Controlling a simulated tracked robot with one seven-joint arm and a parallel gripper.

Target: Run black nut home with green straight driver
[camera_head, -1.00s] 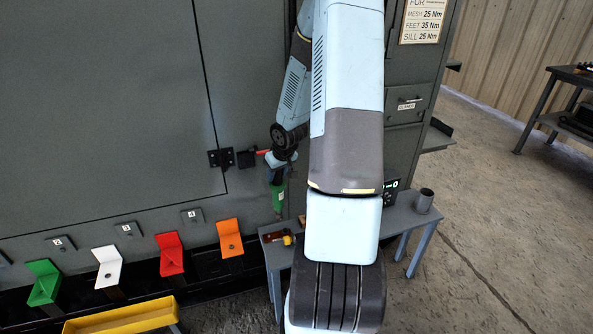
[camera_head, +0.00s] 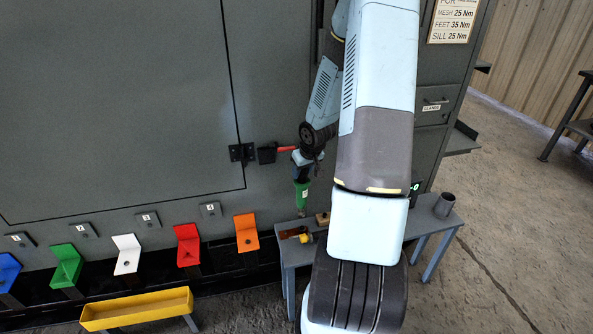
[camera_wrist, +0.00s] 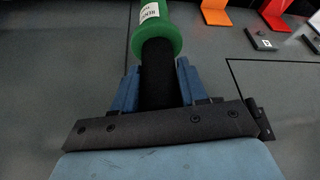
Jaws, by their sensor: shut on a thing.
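I cannot make out a black nut in either view.
A small grey bench (camera_head: 432,222) holds a metal cup (camera_head: 444,204) and a red-and-yellow tool (camera_head: 294,233). Coloured brackets, including an orange one (camera_head: 246,233), line the cabinet's foot at left. A yellow tray (camera_head: 138,308) stands in front.

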